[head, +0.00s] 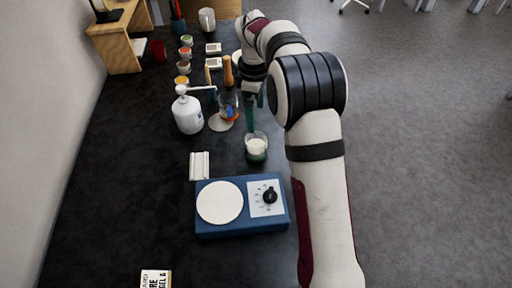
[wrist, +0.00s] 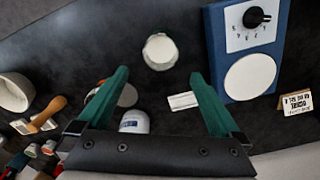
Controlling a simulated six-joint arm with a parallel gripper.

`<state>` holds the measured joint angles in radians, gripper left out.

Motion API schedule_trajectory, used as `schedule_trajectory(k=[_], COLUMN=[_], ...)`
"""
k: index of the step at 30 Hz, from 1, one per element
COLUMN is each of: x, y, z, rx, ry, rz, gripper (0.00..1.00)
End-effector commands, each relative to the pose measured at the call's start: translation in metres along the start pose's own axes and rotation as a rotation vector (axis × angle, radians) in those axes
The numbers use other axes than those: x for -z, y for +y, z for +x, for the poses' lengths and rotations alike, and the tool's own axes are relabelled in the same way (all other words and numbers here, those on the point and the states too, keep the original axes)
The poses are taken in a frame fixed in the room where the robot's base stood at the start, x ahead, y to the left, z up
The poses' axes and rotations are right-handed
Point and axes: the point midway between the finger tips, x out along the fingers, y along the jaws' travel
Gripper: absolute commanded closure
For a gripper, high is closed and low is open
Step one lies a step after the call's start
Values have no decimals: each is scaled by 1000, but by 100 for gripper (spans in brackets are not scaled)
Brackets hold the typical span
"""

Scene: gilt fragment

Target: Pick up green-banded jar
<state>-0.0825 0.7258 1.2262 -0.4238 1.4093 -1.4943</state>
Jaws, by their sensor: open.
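The green-banded jar (head: 257,148) stands upright on the dark table, between the blue device and my gripper. It looks like clear glass with white contents and green low on its side. In the wrist view, the jar (wrist: 160,52) is seen from above, just beyond the fingertips and roughly centred between them. My gripper (wrist: 160,75) has two green fingers spread wide with nothing held between them. In the head view, my gripper (head: 254,108) points down above the table, on the far side of the jar. My arm partly hides it there.
A blue device (head: 242,226) with a white disc and black dial stands nearer the camera. A white slotted block (head: 199,165) lies left. Several small colored jars line the back left.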

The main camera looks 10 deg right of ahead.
Motion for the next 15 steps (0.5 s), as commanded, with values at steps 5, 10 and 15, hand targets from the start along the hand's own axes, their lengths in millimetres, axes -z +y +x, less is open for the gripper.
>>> schedule_trajectory(k=[5,10,15], x=[4,4,4], y=[-3,-3,-3], z=[37,83,107], rx=[15,11,11], ry=[19,19,18], rz=[5,5,5], gripper=[0,0,0])
